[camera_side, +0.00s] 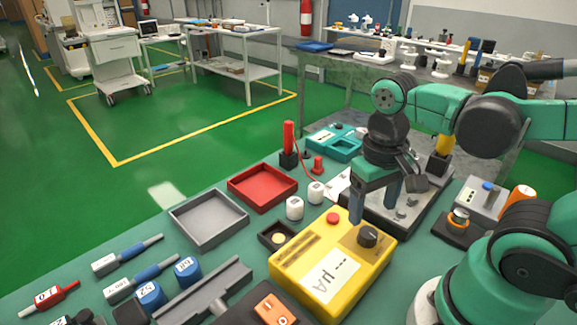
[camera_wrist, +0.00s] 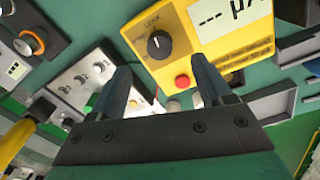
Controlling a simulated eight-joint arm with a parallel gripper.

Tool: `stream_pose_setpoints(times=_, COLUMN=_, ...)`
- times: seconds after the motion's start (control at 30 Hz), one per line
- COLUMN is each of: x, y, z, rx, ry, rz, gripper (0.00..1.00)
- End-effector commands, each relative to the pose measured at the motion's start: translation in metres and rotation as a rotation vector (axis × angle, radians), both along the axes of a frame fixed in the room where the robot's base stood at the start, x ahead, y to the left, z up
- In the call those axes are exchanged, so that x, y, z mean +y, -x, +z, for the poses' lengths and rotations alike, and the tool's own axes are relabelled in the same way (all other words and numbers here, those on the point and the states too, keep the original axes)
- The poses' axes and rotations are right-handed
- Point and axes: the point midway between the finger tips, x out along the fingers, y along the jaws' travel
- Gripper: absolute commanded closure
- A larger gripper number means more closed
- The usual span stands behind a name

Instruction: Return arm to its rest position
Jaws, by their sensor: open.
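My gripper (camera_side: 374,212) points down above the back of the yellow meter box (camera_side: 318,280), near its black knob (camera_side: 368,236). Its two fingers are apart with nothing between them. In the wrist view my gripper (camera_wrist: 161,68) is also open and empty. There the yellow box (camera_wrist: 200,45) lies beyond the fingertips, with its black knob (camera_wrist: 159,45) and red button (camera_wrist: 182,81) in view. I cannot tell whether a fingertip touches the box.
A grey panel (camera_side: 408,222) with knobs sits right behind my gripper. A red tray (camera_side: 262,187), a grey tray (camera_side: 208,219) and a teal device (camera_side: 333,143) stand left of it. Blue-handled tools (camera_side: 142,277) lie at front left. The space above the bench is mostly open.

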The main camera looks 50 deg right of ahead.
Motion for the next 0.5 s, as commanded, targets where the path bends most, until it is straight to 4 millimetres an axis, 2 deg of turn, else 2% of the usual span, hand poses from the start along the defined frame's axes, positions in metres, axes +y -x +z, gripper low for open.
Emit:
stream_pose_setpoints(times=0.37, x=0.000, y=-0.001, z=0.002, rx=-0.006, ry=0.000, rz=0.003, gripper=0.28)
stream_pose_setpoints(times=0.5, x=0.003, y=-0.020, z=0.003, rx=-0.149, ry=0.001, rz=0.088, gripper=0.28)
